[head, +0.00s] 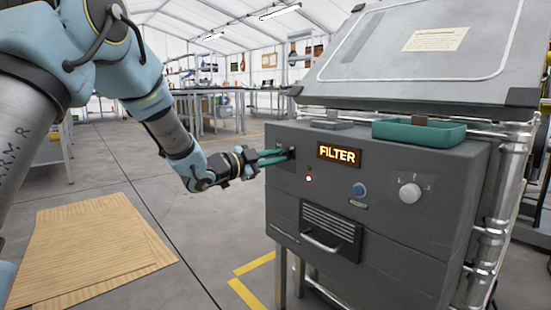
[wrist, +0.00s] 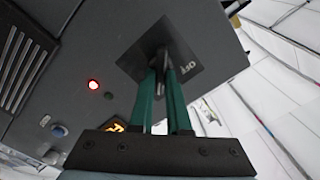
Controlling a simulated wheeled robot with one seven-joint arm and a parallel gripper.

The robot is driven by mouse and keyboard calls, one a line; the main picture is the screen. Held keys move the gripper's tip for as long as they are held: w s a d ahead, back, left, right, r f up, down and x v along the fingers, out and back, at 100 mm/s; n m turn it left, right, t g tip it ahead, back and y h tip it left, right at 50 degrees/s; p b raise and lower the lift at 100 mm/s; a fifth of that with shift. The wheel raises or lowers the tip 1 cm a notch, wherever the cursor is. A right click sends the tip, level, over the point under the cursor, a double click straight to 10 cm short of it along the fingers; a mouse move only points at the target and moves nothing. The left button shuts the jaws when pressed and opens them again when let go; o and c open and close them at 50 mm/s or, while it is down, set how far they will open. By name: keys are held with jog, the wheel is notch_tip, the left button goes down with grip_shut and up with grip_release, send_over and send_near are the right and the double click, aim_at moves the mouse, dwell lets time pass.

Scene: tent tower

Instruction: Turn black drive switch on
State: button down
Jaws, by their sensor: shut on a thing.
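The black drive switch (head: 291,152) sits on the upper left of the grey machine's front panel. In the wrist view the black switch (wrist: 158,40) stands out from a dark square plate (wrist: 190,68) with small white lettering partly visible. My gripper (head: 284,155) reaches it from the left with teal fingers. In the wrist view my gripper (wrist: 160,65) is shut on the switch, and its fingertips cover part of it. The exact angle of the switch is hard to tell.
The grey machine (head: 375,235) has an orange lit FILTER sign (head: 339,155), a red lamp (head: 309,179), a blue button (head: 360,189), a white knob (head: 409,193) and a drawer handle (head: 322,243). A green tray (head: 419,133) lies on top. Wooden boards (head: 90,245) lie on the floor.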

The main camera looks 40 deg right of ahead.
jog(key=c, duration=0.9)
grip_release()
jog(key=shift+a, duration=0.1)
jog(key=shift+w+a+p, duration=0.15)
jog(key=shift+a+p, duration=0.6)
jog(key=shift+a, duration=1.95)
jog(key=shift+w+a+p, duration=0.15)
jog(key=shift+a+p, duration=0.55)
jog(key=shift+a, duration=1.95)
